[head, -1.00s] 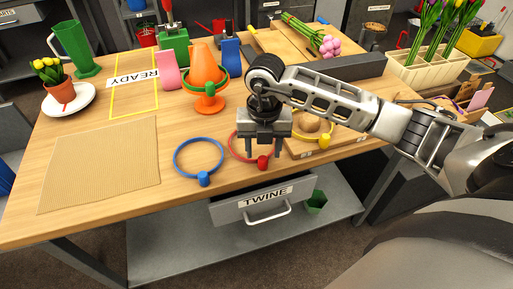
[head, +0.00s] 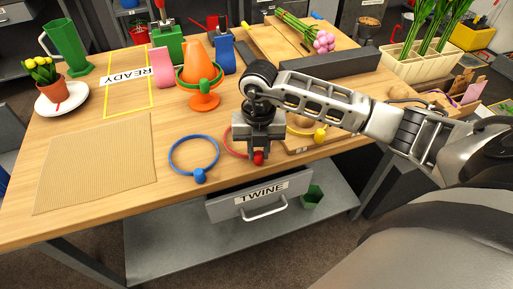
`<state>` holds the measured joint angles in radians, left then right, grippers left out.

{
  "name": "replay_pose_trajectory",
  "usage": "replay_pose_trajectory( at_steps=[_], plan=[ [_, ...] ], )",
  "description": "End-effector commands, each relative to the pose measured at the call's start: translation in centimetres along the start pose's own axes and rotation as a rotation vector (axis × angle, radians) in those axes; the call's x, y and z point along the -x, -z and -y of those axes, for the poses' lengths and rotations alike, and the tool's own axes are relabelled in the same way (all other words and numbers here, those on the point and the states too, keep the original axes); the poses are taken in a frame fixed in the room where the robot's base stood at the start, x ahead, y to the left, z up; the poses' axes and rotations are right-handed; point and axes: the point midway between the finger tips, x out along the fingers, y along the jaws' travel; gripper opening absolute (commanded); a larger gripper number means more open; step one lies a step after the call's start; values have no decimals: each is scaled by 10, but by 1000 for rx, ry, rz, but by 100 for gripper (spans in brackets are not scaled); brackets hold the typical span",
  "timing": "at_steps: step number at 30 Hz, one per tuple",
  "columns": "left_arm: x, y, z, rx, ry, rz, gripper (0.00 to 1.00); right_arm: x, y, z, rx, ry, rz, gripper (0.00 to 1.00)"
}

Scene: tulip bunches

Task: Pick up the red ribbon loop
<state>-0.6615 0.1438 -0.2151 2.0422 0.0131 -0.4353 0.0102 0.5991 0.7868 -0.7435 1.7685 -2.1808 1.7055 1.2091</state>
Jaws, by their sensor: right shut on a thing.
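The red ribbon loop (head: 227,143) lies at the front edge of the wooden table, mostly hidden behind my right gripper. Its red knob (head: 258,159) shows at the fingertips. My right gripper (head: 258,153) points down over the loop and is shut on it at the knob. I cannot tell whether the loop is lifted off the table. My left gripper is not in view.
A blue loop (head: 170,154) lies just left, and a yellow loop (head: 320,136) lies close on the right on a wooden board. An orange cone (head: 203,75) stands behind. A ribbed mat (head: 95,165) lies left. The TWINE drawer (head: 262,196) is below.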

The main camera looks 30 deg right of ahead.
Motion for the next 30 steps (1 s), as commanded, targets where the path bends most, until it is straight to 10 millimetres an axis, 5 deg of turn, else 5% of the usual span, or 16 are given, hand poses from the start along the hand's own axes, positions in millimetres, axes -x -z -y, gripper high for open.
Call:
replay_pose_trajectory(
  at_steps=[7, 15, 21, 30],
  plan=[
    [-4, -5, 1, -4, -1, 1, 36, 29, -1, 0, 0, -4, 6, 0],
    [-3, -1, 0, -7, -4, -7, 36, 90, 51, 10, 5, -3, 8, 0],
    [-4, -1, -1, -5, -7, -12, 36, 110, 99, 20, 4, -1, 5, 0],
    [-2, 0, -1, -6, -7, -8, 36, 126, 134, 27, 0, -1, 2, 0]
  ],
)
